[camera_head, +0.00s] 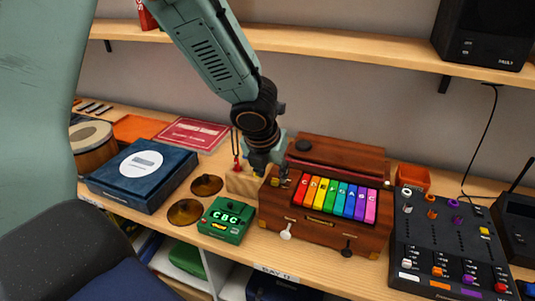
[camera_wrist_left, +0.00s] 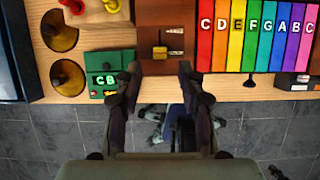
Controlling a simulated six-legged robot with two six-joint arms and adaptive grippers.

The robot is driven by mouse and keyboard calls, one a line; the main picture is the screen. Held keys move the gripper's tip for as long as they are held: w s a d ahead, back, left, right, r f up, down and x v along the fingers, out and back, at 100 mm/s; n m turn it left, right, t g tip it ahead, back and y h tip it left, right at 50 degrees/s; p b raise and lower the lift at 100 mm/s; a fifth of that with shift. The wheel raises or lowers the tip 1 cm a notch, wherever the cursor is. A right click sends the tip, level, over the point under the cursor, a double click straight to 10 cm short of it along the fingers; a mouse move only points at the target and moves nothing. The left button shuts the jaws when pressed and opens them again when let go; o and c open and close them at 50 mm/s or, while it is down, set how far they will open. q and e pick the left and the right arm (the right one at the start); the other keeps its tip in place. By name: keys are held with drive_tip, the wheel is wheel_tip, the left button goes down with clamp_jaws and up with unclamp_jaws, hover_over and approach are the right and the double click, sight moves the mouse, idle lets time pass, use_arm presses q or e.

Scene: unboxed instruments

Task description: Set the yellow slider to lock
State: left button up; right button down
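My left gripper (camera_head: 279,178) reaches down over the left end of a brown wooden instrument box (camera_head: 280,222) with rainbow keys. In the left wrist view the two fingers of the gripper (camera_wrist_left: 158,78) are apart with nothing between them. The box's brown panel (camera_wrist_left: 150,18) lies ahead of the fingers. A small yellow slider (camera_wrist_left: 160,50) sits on that panel, just beyond the fingertips and apart from them, near small pale labels too small to read. In the head view a yellow piece (camera_head: 275,182) shows beside the gripper. My right gripper is not in view.
A green box with lit letters (camera_head: 224,219) and brass cymbals (camera_head: 185,212) are left of the instrument box. A black mixer (camera_head: 448,245) and an orange cup (camera_head: 413,177) are on its right. Pegs on a wooden block (camera_head: 240,184) stand close to the gripper. A shelf (camera_head: 330,48) runs above.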

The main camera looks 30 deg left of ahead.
use_arm(q)
drive_tip(key=v, duration=0.8)
drive_tip(key=shift+r, duration=0.15)
drive_tip(key=shift+w+a, duration=0.1)
